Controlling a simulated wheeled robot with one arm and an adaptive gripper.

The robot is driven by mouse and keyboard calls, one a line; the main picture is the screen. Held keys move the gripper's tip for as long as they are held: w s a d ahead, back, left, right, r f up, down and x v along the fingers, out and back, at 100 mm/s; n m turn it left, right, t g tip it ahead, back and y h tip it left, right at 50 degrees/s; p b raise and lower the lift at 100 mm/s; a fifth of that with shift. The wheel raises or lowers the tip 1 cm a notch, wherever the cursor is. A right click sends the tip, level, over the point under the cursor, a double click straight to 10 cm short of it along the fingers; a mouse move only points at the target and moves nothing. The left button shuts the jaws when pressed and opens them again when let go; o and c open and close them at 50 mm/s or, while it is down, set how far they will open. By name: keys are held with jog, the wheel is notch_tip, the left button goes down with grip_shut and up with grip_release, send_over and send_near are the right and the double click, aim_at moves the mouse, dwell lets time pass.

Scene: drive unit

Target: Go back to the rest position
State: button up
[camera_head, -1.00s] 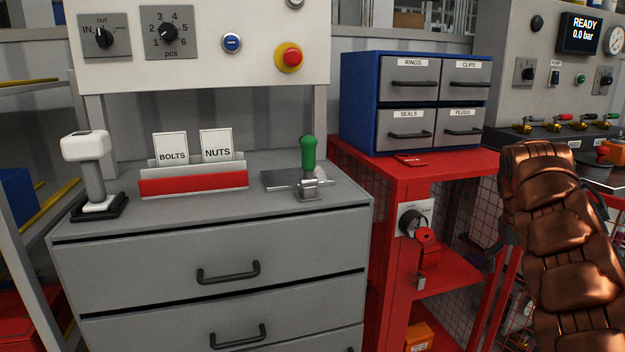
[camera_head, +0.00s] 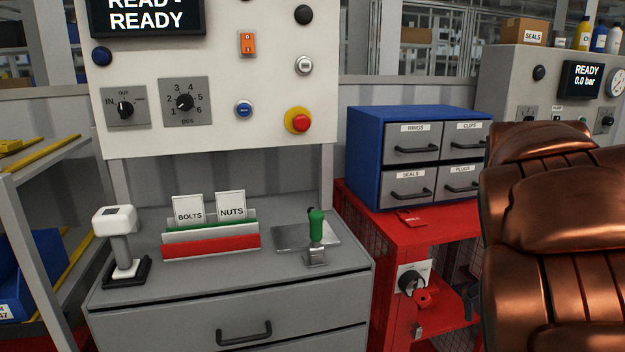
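My copper-coloured arm (camera_head: 560,230) fills the right side of the view, close to the camera. My gripper is not in the picture, so its fingers and anything in them cannot be seen. The arm hides part of the right-hand bench and of the red cabinet below it.
A grey drawer cabinet (camera_head: 185,318) carries a card holder (camera_head: 210,246), a green-handled lever (camera_head: 316,228) and a white-headed device (camera_head: 116,222). A blue drawer box (camera_head: 364,155) stands on a red cabinet (camera_head: 385,235). A control panel (camera_head: 210,130) rises behind. A shelf (camera_head: 40,160) is at left.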

jog(key=s+a+n+g+y+p, duration=0.1)
jog(key=s+a+n+p, duration=0.1)
jog(key=s+a+p, duration=0.4)
jog(key=s+a+r+n+p, duration=0.1)
jog(key=s+a+n+p, duration=0.2)
jog(key=s+a, duration=0.6)
jog(key=s+p, duration=0.2)
jog(key=s, duration=0.3)
jog(key=shift+s+r+g+y+p, duration=0.25)
jog(key=shift+g+y+p, duration=0.1)
jog(key=shift+g+y, duration=0.05)
jog(key=shift+s+a+f, duration=0.1)
jog(key=shift+s+f, duration=0.05)
jog(key=shift+c, duration=0.3)
